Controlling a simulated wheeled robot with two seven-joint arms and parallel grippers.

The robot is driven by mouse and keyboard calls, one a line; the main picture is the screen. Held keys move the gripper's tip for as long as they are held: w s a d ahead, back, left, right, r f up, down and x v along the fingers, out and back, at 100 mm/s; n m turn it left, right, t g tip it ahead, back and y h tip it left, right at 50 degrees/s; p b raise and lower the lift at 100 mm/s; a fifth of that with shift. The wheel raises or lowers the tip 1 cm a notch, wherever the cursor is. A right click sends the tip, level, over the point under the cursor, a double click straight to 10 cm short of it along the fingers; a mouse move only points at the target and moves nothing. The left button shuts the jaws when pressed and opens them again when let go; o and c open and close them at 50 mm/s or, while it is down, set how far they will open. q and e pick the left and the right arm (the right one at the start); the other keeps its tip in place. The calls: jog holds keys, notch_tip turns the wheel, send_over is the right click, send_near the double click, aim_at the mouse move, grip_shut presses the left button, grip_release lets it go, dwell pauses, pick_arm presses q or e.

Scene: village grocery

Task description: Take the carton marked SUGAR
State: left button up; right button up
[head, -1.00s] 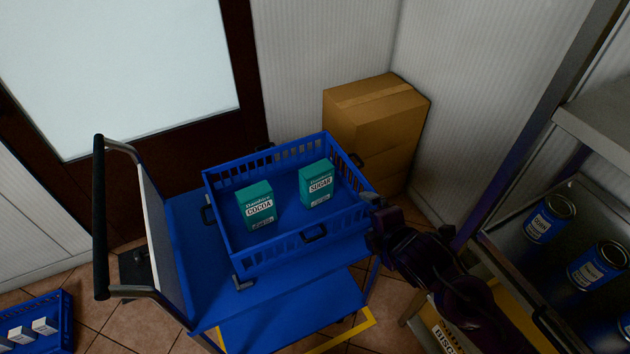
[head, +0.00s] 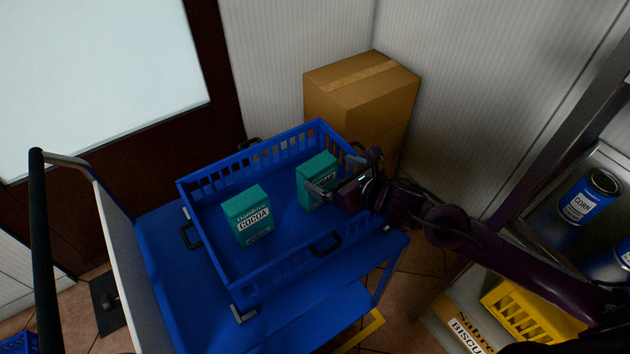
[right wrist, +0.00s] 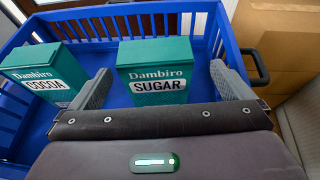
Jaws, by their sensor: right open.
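The green SUGAR carton (head: 317,181) stands upright in the blue basket (head: 290,279) on the trolley, its label partly hidden by my right gripper in the head view. My right gripper (head: 333,189) is open at the carton's right front side. In the right wrist view the SUGAR carton (right wrist: 158,72) stands ahead, between the lines of the two spread fingers (right wrist: 160,85), with its label facing me. I cannot tell whether a finger touches it. My left gripper is not in view.
A green COCOA carton (head: 248,215) stands to the left in the same basket, apart from the SUGAR carton. A cardboard box (head: 362,95) is behind the basket. Shelving with blue tins (head: 588,198) is at the right. The trolley handle (head: 45,250) is at the left.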

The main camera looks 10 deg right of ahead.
aim_at(324, 171)
jog(key=shift+w+a+f, duration=0.1)
jog(key=shift+w+a, duration=0.15)
jog(key=shift+w, duration=0.05)
jog(key=shift+w+a, duration=0.25)
jog(key=shift+w, duration=0.05)
jog(key=p+x, duration=0.1)
jog(key=x, duration=0.2)
jog(key=shift+a+f, duration=0.1)
jog(key=shift+a, duration=0.1)
jog(key=shift+w+a+f, duration=0.2)
jog(key=shift+w+f, duration=0.1)
jog(key=shift+w, duration=0.05)
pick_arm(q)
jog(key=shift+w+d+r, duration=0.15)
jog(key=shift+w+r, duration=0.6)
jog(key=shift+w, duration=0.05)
pick_arm(e)
jog(key=c, duration=0.5)
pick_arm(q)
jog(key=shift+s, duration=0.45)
pick_arm(e)
jog(key=shift+r, duration=0.1)
jog(key=c, duration=0.9)
